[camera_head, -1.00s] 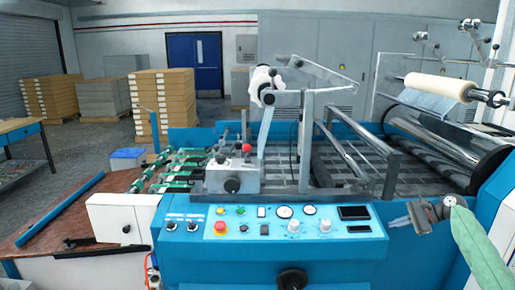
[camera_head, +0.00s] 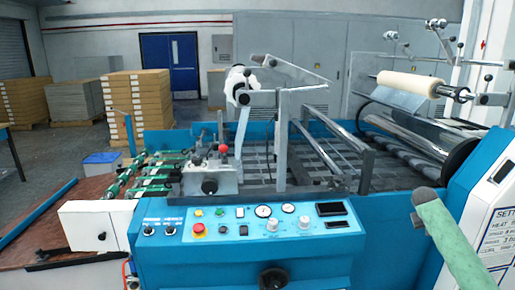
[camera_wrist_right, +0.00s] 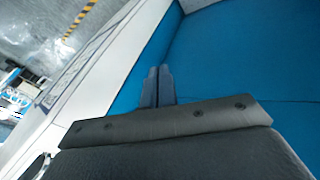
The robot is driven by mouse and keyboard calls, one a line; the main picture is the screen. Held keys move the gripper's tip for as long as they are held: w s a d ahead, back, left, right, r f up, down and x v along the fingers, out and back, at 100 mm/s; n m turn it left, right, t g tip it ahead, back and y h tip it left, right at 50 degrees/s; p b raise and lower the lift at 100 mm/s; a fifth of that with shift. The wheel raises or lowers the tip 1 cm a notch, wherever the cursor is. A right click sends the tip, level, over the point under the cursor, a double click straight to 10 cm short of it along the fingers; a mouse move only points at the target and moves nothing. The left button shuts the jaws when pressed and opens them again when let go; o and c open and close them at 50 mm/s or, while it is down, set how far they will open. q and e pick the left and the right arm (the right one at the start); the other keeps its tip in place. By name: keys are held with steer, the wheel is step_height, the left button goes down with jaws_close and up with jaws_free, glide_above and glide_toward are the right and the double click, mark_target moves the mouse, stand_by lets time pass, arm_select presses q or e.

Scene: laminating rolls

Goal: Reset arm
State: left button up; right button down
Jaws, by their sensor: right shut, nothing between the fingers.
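My right arm (camera_head: 447,240), in a green sleeve, comes in from the lower right of the head view. Its dark grey end is in front of the blue machine, right of the control panel (camera_head: 250,226); the fingers cannot be made out there. In the right wrist view my right gripper (camera_wrist_right: 158,86) has its two fingers together with nothing between them, against a blue machine surface (camera_wrist_right: 235,60). My left gripper is in neither view. A cream film roll (camera_head: 408,84) sits on its shaft at the upper right of the machine.
A white panel with printed settings (camera_head: 497,215) stands close to the right of my right arm. Metal rails (camera_head: 340,150) and a chrome roller (camera_head: 410,135) lie behind. Stacked boxes (camera_head: 140,100) stand at the back left.

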steer(key=s+a+f+n+y, duration=0.1)
steer(key=s+a+f+n, duration=0.1)
steer(key=s+a+f, duration=0.8)
steer(key=s+a+f+n, duration=0.2)
steer(key=s+a+f, duration=0.35)
steer(key=a, duration=0.75)
steer(key=s+a+f+n+y, duration=0.1)
steer(key=s+a+f+n, duration=0.1)
steer(key=s+a+f, duration=0.8)
steer(key=s+a+y, duration=0.3)
steer(key=s+a, duration=1)
steer(key=a, duration=0.3)
steer(key=s+a+r+y, duration=0.1)
steer(key=s+a+r, duration=0.2)
steer(key=s, duration=0.4)
steer(key=s+a+r+y, duration=0.1)
steer(key=s+a+r, duration=0.2)
steer(key=s+a, duration=0.3)
steer(key=shift+s+m, duration=0.3)
steer(key=shift+s, duration=0.2)
steer(key=shift+d+g, duration=0.1)
steer(key=shift+g, duration=0.2)
